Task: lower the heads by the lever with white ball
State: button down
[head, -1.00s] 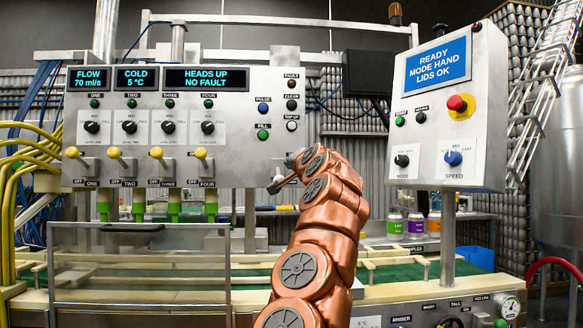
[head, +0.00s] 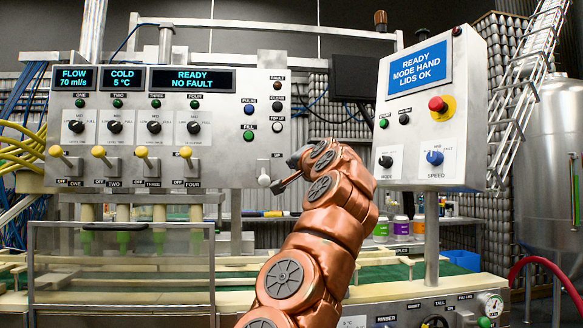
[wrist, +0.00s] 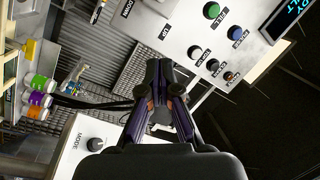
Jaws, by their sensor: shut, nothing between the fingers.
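The lever's white ball (head: 264,181) shows at the lower right of the filler panel, below the UP label. My gripper (head: 277,187) is shut and empty, with its tips just right of the ball; I cannot tell whether they touch. In the wrist view my closed fingers (wrist: 158,75) point at the panel, and the ball cannot be made out. The filling heads (head: 122,240), with green tips, hang low behind the clear guard. The panel display (head: 192,79) reads READY, NO FAULT.
Yellow-knobbed valve levers (head: 143,152) line the panel to the left. The control box (head: 432,110) with a red stop button (head: 438,104) stands close right of my arm. Colored cans (head: 400,224) sit behind. The clear guard (head: 120,265) fronts the conveyor.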

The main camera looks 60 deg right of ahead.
jog(key=shift+s+a+f+b, duration=0.3)
jog(key=shift+s+a+f, duration=0.25)
jog(key=shift+s+a, duration=0.3)
jog(key=shift+s+a+f+b, duration=0.3)
jog(key=shift+s+a+f, duration=0.3)
jog(key=shift+s, duration=0.4)
jog(key=shift+r, duration=0.1)
